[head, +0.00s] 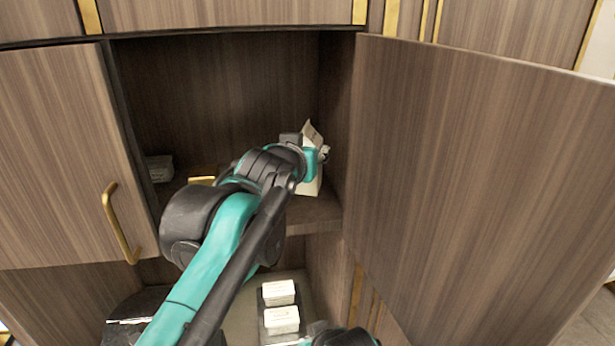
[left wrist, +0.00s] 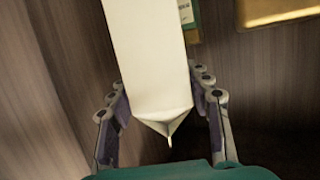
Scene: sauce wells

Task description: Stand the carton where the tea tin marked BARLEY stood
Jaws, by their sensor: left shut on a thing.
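The carton (head: 309,187) is cream-white with a sloped top, inside the open cabinet near its right wall. My left gripper (head: 316,157) reaches in and is shut on the carton, whose middle is partly hidden by it. In the left wrist view the carton (left wrist: 148,55) sits between the two fingers. Whether its base touches the shelf (head: 312,212) I cannot tell. A gold-coloured thing (head: 201,180) lies on the shelf left of my gripper, mostly hidden by my arm. No BARLEY mark is readable. My right gripper (head: 318,329) is partly in view at the bottom edge.
A grey box (head: 160,169) stands at the shelf's left. The right door (head: 470,190) is swung open; the left door (head: 60,150) has a brass handle.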

